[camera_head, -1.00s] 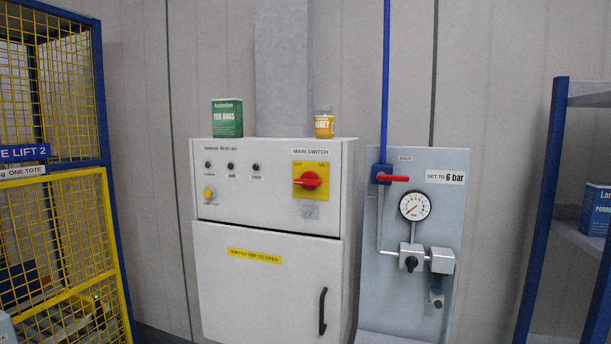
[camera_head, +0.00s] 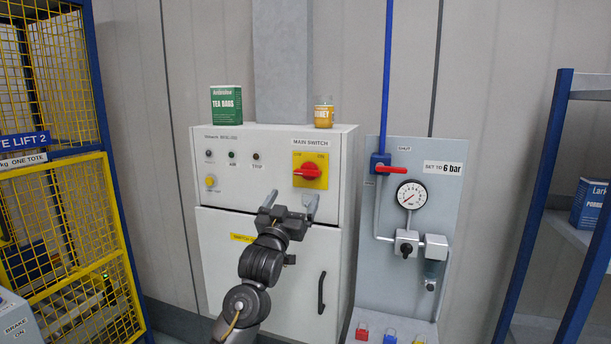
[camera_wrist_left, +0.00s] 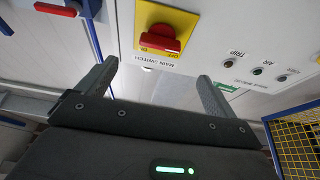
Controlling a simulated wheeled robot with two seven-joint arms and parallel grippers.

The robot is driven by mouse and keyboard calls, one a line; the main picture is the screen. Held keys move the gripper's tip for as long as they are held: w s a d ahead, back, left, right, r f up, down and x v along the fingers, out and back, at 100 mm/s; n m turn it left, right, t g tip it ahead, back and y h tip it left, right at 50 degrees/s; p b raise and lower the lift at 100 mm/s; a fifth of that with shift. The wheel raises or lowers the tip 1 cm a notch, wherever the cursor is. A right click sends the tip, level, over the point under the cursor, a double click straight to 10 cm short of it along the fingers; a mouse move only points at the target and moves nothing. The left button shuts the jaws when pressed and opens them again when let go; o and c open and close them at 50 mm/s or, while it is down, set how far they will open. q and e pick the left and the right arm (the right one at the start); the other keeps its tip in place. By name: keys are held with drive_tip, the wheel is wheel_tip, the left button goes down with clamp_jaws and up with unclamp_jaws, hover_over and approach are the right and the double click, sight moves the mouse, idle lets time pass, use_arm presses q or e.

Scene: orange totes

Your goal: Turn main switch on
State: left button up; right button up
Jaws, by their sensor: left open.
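The main switch (camera_head: 308,171) is a red rotary handle on a yellow plate, on the upper right of a light grey control cabinet (camera_head: 225,218). Its handle lies roughly horizontal. In the left wrist view the red handle (camera_wrist_left: 160,40) shows upside down, beyond the fingers and near the OFF lettering. My left gripper (camera_head: 290,200) is open and empty, in front of the cabinet, below and a little left of the switch, apart from it. It also shows in the left wrist view (camera_wrist_left: 155,85) with its fingers spread. My right gripper is not in view.
A green tea tin (camera_head: 227,106) and a honey jar (camera_head: 324,117) stand on the cabinet. A pneumatic panel (camera_head: 440,200) with a red valve lever (camera_head: 392,170) is to the right. A yellow mesh cage (camera_head: 65,215) stands left, a blue-framed shelf (camera_head: 545,180) right.

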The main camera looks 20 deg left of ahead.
sight(306, 174)
use_arm(q)
drive_tip(key=p+x, duration=0.4)
drive_tip(key=x, duration=0.5)
drive_tip(key=shift+w, duration=0.1)
drive_tip(key=shift+x, duration=0.75)
drive_tip(key=shift+f, duration=0.15)
drive_tip(key=c, duration=1)
